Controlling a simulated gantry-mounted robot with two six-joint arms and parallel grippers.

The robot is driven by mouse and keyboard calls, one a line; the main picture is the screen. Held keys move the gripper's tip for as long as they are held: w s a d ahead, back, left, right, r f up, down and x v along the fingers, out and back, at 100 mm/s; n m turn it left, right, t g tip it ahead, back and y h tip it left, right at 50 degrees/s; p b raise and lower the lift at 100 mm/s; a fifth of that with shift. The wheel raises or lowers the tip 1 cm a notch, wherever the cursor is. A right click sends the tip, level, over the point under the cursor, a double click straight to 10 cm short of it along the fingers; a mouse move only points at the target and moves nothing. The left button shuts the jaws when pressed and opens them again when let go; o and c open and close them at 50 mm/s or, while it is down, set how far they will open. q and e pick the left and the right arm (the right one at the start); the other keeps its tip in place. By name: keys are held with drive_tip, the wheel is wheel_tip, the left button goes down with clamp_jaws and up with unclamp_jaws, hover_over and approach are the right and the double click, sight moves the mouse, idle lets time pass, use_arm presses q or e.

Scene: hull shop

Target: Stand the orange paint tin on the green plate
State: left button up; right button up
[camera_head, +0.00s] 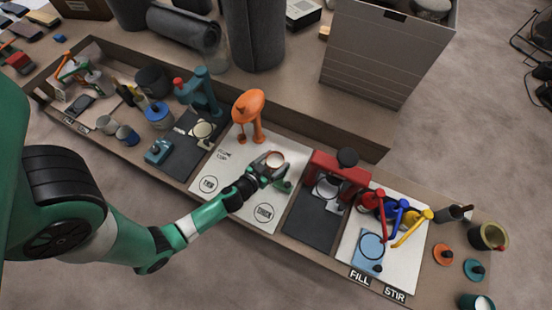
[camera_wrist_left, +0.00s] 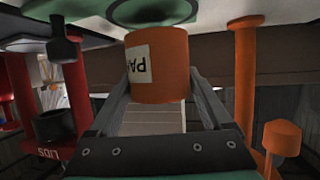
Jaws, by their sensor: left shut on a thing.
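The orange paint tin (camera_head: 275,159) is held in my left gripper (camera_head: 270,168), over the white panel (camera_head: 237,204) in the middle of the bench. In the left wrist view the tin (camera_wrist_left: 165,68) stands between the two fingers (camera_wrist_left: 160,112), and its white label reads upside down. A round, dark green plate (camera_wrist_left: 150,12) shows at the tin's base end there. In the head view only a bit of green (camera_head: 285,186) shows beside the gripper. I cannot tell whether the tin touches the plate. My right gripper is not in view.
An orange stand (camera_head: 249,104) rises behind the gripper, and a red press (camera_head: 340,172) stands to its right. A teal machine (camera_head: 204,92) is to the left. Red, blue and yellow levers (camera_head: 398,216) stand farther right. The front of the white panel is mostly clear.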

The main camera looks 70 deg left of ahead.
use_arm(q)
wheel_tip(320, 180, down, 2)
drive_tip(key=shift+a, duration=0.15)
drive_tip(key=shift+s+d+r, duration=0.1)
drive_tip(key=shift+d, duration=0.2)
drive_tip(key=shift+a, duration=0.1)
drive_tip(key=o, duration=1.5)
drive_tip(key=shift+c, duration=0.2)
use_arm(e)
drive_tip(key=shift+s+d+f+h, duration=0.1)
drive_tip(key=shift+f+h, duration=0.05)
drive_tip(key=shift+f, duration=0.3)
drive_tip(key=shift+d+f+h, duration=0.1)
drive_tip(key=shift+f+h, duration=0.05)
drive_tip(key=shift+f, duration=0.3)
use_arm(q)
drive_tip(key=shift+r, duration=0.15)
drive_tip(key=b+v, duration=0.2)
drive_tip(key=v, duration=1)
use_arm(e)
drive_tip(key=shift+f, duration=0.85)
